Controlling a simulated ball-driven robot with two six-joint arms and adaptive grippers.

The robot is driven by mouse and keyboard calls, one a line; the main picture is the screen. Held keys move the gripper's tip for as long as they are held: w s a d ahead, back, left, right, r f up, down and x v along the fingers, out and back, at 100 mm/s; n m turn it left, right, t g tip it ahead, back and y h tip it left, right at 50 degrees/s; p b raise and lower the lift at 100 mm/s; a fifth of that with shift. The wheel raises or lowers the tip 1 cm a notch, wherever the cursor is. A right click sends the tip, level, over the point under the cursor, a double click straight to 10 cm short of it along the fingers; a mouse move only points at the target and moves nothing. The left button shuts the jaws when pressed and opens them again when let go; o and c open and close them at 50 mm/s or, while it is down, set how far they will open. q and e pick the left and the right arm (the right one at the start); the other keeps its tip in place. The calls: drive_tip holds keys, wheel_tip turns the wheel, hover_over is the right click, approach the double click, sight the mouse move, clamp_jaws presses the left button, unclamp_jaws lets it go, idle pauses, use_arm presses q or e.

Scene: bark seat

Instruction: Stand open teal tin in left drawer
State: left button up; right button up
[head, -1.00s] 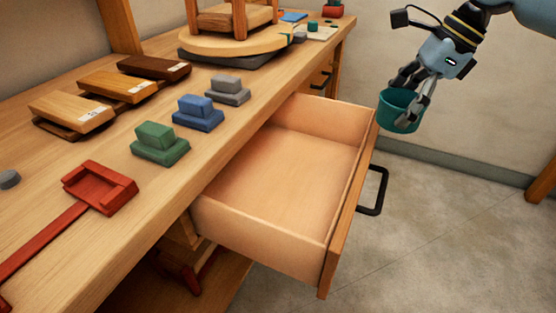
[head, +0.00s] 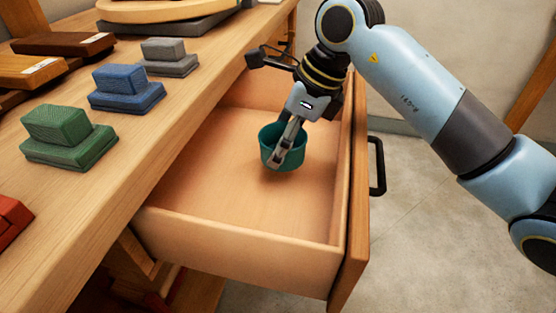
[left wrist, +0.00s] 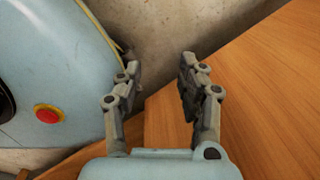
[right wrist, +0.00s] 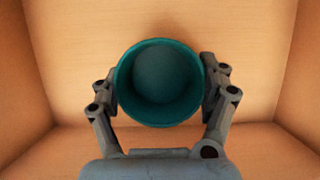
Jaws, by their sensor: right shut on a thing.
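The teal tin (head: 270,150) is round, open at the top and looks empty. It is upright inside the pulled-out wooden drawer (head: 230,205), towards its far part. My right gripper (head: 284,152) reaches down from above and is shut on the tin. In the right wrist view the tin (right wrist: 160,85) sits between the fingers (right wrist: 160,98), with the drawer floor (right wrist: 90,35) behind it. I cannot tell whether its base touches the floor. My left gripper (left wrist: 158,82) shows only in the left wrist view; its fingers are apart and nothing is between them.
The workbench (head: 110,200) runs along the left. Green (head: 68,140), blue (head: 125,90) and grey (head: 168,58) blocks sit on it near the drawer. The drawer front has a black handle (head: 378,165). The near part of the drawer is empty.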

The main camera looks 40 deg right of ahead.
wheel_tip(320, 180, down, 4)
drive_tip(key=shift+f+b, duration=0.1)
drive_tip(key=shift+b, duration=0.35)
use_arm(q)
drive_tip(key=shift+w+a+f, duration=0.2)
drive_tip(key=shift+w+f, duration=0.2)
drive_tip(key=shift+f, duration=0.05)
use_arm(e)
drive_tip(key=o, duration=0.8)
drive_tip(key=shift+c, duration=0.2)
drive_tip(key=o, duration=0.5)
